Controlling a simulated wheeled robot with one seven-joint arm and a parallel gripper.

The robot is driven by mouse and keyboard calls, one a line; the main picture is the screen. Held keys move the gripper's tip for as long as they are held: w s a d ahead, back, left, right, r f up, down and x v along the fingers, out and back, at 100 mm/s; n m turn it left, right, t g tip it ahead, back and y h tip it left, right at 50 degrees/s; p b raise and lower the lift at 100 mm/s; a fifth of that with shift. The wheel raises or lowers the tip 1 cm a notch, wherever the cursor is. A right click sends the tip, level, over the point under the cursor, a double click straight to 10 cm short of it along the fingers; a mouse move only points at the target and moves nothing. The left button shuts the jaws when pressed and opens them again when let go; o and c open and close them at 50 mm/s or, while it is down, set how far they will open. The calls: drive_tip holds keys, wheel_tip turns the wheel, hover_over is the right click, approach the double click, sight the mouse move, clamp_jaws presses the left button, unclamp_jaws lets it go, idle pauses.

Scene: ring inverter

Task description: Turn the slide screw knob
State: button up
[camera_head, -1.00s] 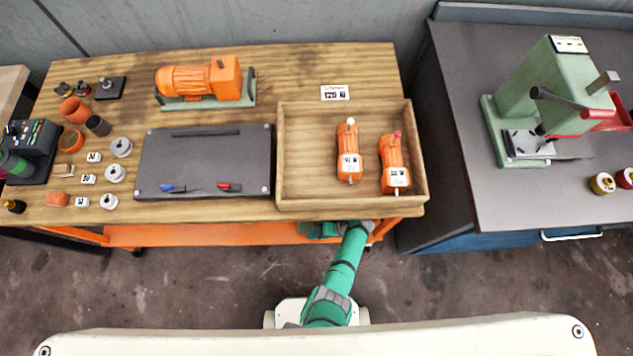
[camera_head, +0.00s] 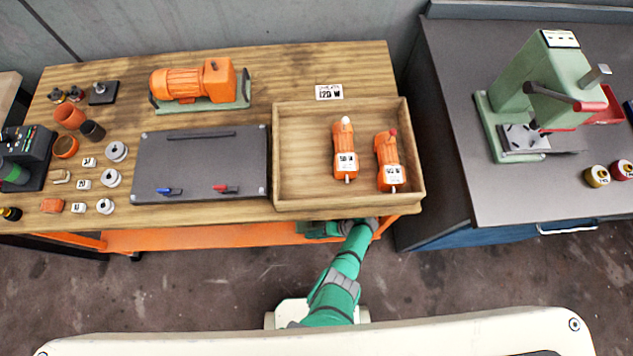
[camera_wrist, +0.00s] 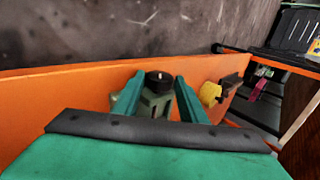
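A round black knob (camera_wrist: 158,78) with a white mark sits on a green-grey block (camera_wrist: 154,104) at the orange panel in the wrist view. It may be the slide screw knob; I cannot read any label. My gripper (camera_wrist: 159,84) is open, with one green finger on each side of the knob. Gaps show between the fingers and the knob. In the head view, my green arm (camera_head: 345,263) reaches to the table's front edge, and the table hides part of the gripper and the knob.
Above, the wooden table (camera_head: 330,65) holds a wooden tray (camera_head: 310,207), a dark board (camera_head: 205,180) and an orange motor (camera_head: 190,82). A green press (camera_head: 545,80) stands on the right bench.

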drive_tip(key=shift+o, duration=1.2)
drive_tip(key=shift+f, duration=0.1)
drive_tip(key=shift+h, duration=0.3)
